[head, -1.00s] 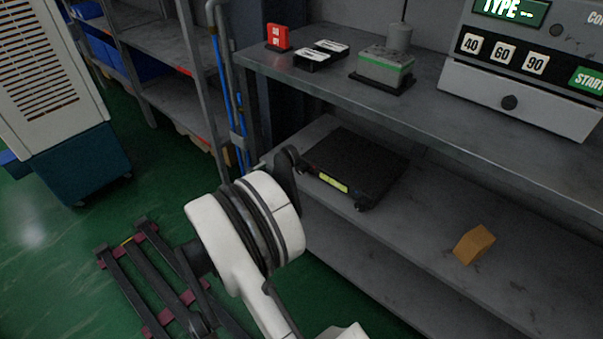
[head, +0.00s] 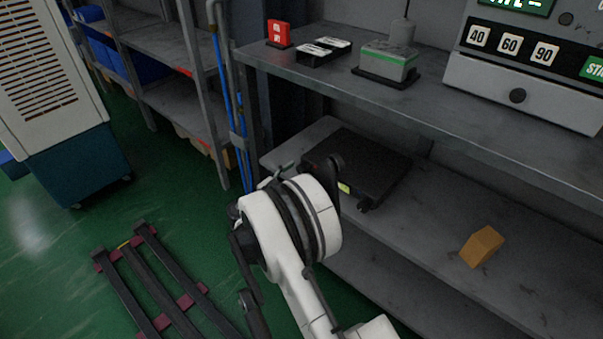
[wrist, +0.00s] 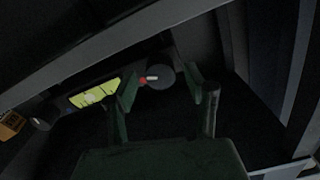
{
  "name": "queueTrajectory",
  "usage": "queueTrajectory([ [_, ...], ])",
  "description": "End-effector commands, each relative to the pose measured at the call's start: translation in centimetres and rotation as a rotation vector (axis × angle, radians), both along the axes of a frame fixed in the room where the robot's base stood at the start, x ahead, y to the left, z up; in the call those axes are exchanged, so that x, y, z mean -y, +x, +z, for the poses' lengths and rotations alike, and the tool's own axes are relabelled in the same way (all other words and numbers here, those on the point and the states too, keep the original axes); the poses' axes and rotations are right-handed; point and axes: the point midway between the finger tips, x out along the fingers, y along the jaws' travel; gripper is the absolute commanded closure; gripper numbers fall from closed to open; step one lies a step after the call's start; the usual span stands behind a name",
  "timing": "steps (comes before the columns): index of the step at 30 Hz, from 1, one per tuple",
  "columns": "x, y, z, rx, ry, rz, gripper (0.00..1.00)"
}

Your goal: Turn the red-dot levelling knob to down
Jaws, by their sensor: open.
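The black flat device (head: 385,168) lies on the middle shelf, with a yellow-green display (wrist: 95,92) on its front. In the wrist view, a dark round knob (wrist: 166,77) at the device's corner shows a red dot and a short pale mark towards its left side. My gripper (wrist: 160,84) is open, its fingers on either side of this knob; I cannot tell whether they touch it. In the head view my arm hides this knob and most of the gripper. Another dark knob (head: 364,205) is at the device's other front corner, without a visible red dot.
An orange block (head: 482,246) lies on the same shelf to the right. The upper shelf (head: 450,118) overhangs the device. Blue pipes and a post (head: 236,120) stand to the left. A dark rack (head: 150,285) lies on the green floor.

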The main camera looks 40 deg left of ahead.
Motion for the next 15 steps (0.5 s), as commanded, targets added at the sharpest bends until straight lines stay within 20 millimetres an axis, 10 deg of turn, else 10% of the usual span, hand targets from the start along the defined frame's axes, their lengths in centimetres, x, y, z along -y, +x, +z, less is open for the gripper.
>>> queueTrajectory([
  [15,0.1,2.4,0.1,0.0,0.0,0.0,0.51],
])
